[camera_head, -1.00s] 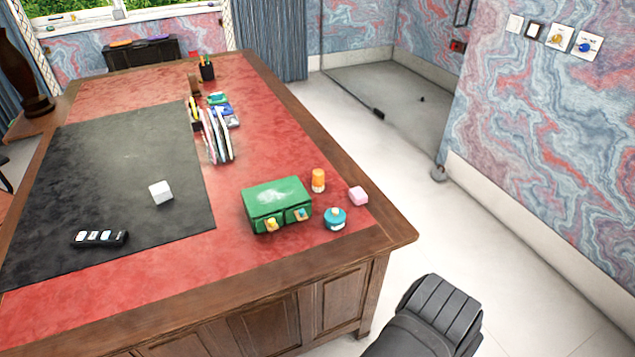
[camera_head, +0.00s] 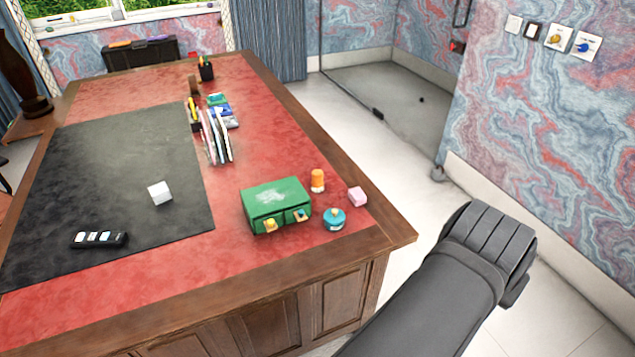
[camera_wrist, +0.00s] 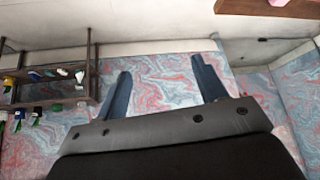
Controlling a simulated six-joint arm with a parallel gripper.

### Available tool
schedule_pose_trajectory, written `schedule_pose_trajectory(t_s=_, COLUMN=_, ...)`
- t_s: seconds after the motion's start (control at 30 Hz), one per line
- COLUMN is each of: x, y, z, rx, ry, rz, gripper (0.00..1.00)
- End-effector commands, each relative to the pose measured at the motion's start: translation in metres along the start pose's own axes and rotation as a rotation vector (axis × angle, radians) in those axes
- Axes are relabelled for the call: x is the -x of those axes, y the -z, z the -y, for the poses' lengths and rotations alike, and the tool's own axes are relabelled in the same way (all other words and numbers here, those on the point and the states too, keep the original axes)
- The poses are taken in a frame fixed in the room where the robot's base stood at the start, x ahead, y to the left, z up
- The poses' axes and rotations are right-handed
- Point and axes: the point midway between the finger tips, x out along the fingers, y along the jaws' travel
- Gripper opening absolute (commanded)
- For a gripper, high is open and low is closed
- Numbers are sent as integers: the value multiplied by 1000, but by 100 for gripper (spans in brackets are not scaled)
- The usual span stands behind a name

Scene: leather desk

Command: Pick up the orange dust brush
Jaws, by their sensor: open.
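A small upright orange object (camera_head: 317,181) with a paler lower part stands on the red leather near the desk's right edge. It is the likeliest orange dust brush, but it is too small to be sure. In the wrist view, my gripper (camera_wrist: 160,64) has its two dark blue fingers spread wide with nothing between them. Marbled wall shows behind them, and the orange object is not visible there. In the head view, my dark grey arm is right of the desk, clear of its edge; the fingers cannot be made out there.
Near the orange object are a green box (camera_head: 272,197), a teal round container (camera_head: 334,219) and a pink block (camera_head: 357,196). A file rack (camera_head: 216,137), a white cube (camera_head: 159,193) and a black remote-like device (camera_head: 99,239) lie farther left. Floor right of the desk is open.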

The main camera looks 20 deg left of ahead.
Motion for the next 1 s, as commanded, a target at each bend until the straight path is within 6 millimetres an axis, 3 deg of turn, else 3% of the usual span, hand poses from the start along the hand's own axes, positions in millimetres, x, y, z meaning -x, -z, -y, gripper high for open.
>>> schedule_pose_trajectory(t_s=0.03, x=12, y=31, z=-1, rx=-1, ry=-6, rz=-15, gripper=65)
schedule_pose_trajectory(t_s=0.2, x=52, y=123, z=-3, rx=-12, ry=-27, rz=-61, gripper=65)
schedule_pose_trajectory(t_s=0.57, x=124, y=299, z=-9, rx=-51, ry=-74, rz=-161, gripper=65)
schedule_pose_trajectory(t_s=0.6, x=120, y=314, z=-2, rx=-70, ry=-63, rz=-152, gripper=65)
schedule_pose_trajectory(t_s=0.8, x=58, y=344, z=74, rx=-248, ry=25, rz=-25, gripper=65)
schedule_pose_trajectory(t_s=1.0, x=-5, y=354, z=163, rx=-421, ry=59, rz=115, gripper=65)
